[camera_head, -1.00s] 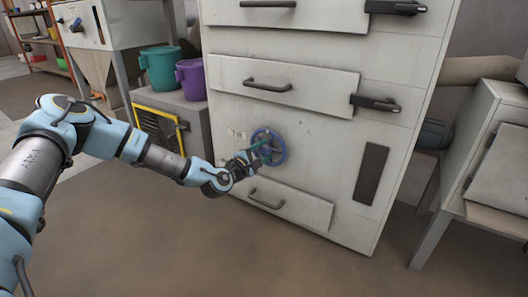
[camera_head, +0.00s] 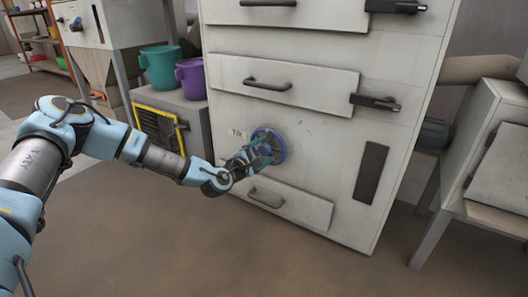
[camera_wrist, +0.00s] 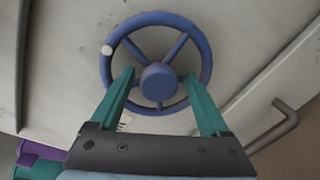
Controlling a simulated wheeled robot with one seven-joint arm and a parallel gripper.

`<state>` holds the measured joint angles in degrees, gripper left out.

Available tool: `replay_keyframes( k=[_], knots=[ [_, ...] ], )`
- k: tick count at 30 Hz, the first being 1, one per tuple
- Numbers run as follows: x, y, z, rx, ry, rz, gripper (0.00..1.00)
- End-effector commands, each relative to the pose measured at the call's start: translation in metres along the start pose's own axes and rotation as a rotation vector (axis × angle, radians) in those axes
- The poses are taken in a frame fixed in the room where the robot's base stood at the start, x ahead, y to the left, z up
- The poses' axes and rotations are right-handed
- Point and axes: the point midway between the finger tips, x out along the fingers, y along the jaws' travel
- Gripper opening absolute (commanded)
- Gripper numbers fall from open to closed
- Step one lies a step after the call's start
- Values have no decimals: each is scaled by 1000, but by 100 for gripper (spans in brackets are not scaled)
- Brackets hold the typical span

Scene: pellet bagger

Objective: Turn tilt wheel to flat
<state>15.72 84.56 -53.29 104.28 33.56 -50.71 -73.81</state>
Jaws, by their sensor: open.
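The tilt wheel is a blue handwheel (camera_head: 268,146) with several spokes, a round hub and a pale knob on its rim. It is on the front of the tall white cabinet, between two drawer-like panels. In the wrist view the wheel (camera_wrist: 158,82) fills the upper middle, with its knob at the upper left. My gripper (camera_wrist: 160,76) is open, with its two teal fingers spread on either side of the hub. In the head view my gripper (camera_head: 264,150) is right at the wheel and hides part of it. I cannot tell whether the fingers touch the wheel.
The white cabinet (camera_head: 320,165) has a handled panel (camera_head: 290,86) above the wheel and another (camera_head: 285,204) below. A green bucket (camera_head: 160,68) and a purple bucket (camera_head: 192,78) stand at the left. A white machine (camera_head: 500,160) is at the right. The floor in front is clear.

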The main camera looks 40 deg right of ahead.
Motion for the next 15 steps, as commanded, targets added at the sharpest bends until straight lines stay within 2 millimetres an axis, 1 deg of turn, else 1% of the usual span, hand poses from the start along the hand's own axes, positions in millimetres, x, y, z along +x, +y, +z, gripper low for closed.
replay_keyframes(
  k=[4, 7, 15],
  knots=[
    [-4, 1, 0, 1, 1, 1, 80],
    [-16, 2, 0, -1, 1, -2, 80],
    [-69, 3, 0, -2, 2, -2, 80]
  ],
)
